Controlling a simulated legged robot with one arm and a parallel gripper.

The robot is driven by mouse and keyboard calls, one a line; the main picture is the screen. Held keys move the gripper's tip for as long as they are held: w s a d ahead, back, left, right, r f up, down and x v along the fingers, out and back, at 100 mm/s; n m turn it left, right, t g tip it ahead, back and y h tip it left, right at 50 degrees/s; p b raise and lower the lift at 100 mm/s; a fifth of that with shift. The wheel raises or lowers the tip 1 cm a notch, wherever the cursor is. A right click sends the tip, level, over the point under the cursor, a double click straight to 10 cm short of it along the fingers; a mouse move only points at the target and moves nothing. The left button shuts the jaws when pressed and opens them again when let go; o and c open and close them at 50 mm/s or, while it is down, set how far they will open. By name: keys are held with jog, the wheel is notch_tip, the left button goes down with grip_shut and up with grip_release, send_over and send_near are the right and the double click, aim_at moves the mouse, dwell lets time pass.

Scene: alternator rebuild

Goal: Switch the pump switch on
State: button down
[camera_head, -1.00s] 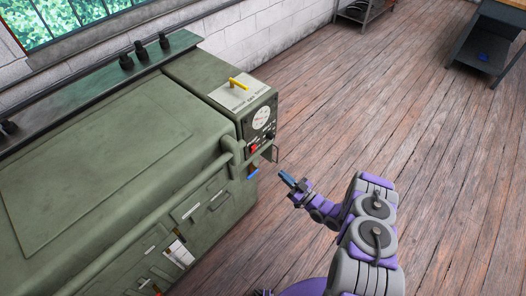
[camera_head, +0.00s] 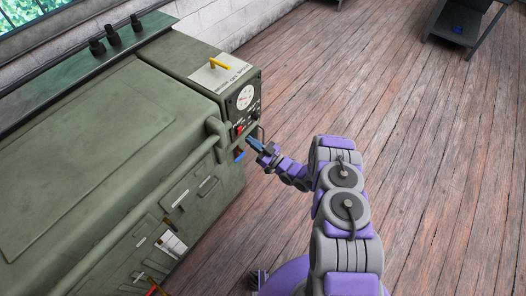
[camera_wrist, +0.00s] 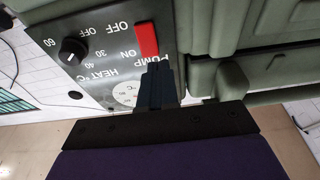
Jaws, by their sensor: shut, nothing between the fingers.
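The pump switch is a red rocker (camera_wrist: 147,40) on the dark control panel (camera_wrist: 104,30), between an OFF mark and an ON mark with the word PUMP beside it. It also shows small and red in the head view (camera_head: 239,129). My gripper (camera_head: 251,142) is shut and empty, close in front of the panel. In the wrist view its blue fingertips (camera_wrist: 154,66) are just at the ON end of the rocker. I cannot tell whether they touch it. The fingers hide part of the panel, and the rocker's tilt is not clear.
A black heat knob (camera_wrist: 73,50) and a round gauge (camera_head: 245,97) share the panel. The wooden floor to the right is open.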

aim_at(239, 130)
jog(key=x, duration=0.2)
jog(key=b+x, duration=0.1)
jog(key=shift+w+r, duration=0.25)
jog(key=shift+w, duration=0.25)
jog(key=shift+a, duration=0.2)
